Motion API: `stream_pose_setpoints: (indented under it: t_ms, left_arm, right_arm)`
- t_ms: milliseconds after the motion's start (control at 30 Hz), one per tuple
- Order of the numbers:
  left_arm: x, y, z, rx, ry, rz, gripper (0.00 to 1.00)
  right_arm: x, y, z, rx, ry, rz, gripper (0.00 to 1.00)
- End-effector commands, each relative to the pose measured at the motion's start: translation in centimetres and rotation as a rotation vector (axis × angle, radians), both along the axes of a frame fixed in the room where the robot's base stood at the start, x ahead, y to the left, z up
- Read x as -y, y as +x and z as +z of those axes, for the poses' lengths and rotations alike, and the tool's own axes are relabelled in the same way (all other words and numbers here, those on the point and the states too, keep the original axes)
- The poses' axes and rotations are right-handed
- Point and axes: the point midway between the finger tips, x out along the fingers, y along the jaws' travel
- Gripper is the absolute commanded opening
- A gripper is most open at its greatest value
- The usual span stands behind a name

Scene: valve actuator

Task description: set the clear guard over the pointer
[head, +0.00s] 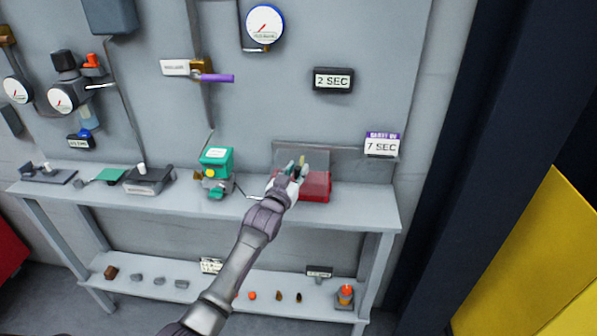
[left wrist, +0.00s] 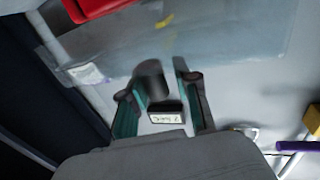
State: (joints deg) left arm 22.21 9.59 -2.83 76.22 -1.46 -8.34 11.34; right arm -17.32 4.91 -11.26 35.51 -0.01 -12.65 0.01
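A clear, see-through panel that looks like the guard (head: 317,177) shows at the shelf, partly in front of a red block (head: 315,196). The red block also shows at the top of the left wrist view (left wrist: 95,8). My left gripper (head: 295,165) is at this panel and covers part of it. In the left wrist view, its two teal fingers (left wrist: 162,95) stand apart, with a dark grey rounded piece between them. I cannot tell whether that piece is a held knob or a finger pad. The pointer cannot be made out surely; a small yellow piece (left wrist: 165,20) shows through the haze. My right gripper is out of view.
A teal-and-grey valve device (head: 216,172) stands left of my left gripper. A "7 SEC" card (head: 382,145) is at the right, and a "2 SEC" sign (head: 333,80) hangs on the wall. A purple-handled lever (head: 217,77) sticks out from the wall. The right shelf end is clear.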

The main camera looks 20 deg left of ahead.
Motion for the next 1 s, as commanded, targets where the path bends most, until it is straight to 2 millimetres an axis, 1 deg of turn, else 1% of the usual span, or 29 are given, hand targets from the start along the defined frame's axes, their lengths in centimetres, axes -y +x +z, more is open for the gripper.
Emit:
stream_pose_setpoints:
  t_ms: [33, 67, 367, 467, 567, 800, 900, 1000]
  left_arm:
    - [0.0, 0.0, 0.0, -0.001, 0.0, 0.0, 0.44]
    - [0.0, 0.0, 0.0, -0.001, 0.0, 0.0, 0.47]
    - [0.1, -0.1, 0.0, 0.0, -0.001, -0.002, 0.47]
    - [0.1, -0.8, -0.1, -0.001, -0.001, -0.002, 0.47]
    - [0.2, -2.2, -0.2, -0.001, -0.001, -0.002, 0.47]
    - [0.2, -7.4, -0.2, -0.003, -0.001, -0.001, 0.47]
    - [0.2, -9.3, -0.1, -0.001, -0.001, 0.0, 0.47]
    - [0.2, -10.7, -0.1, -0.001, -0.001, 0.0, 0.47]
  right_arm:
    - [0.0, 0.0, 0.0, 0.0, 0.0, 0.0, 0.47]
    - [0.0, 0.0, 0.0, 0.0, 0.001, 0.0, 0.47]
    - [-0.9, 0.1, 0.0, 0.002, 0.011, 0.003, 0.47]
    - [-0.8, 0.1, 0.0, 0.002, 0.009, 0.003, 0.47]
    - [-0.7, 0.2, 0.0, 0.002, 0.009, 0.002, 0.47]
    - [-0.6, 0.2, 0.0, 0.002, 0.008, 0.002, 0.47]
    - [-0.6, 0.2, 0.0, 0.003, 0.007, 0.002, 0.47]
    - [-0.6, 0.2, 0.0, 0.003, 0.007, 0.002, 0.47]
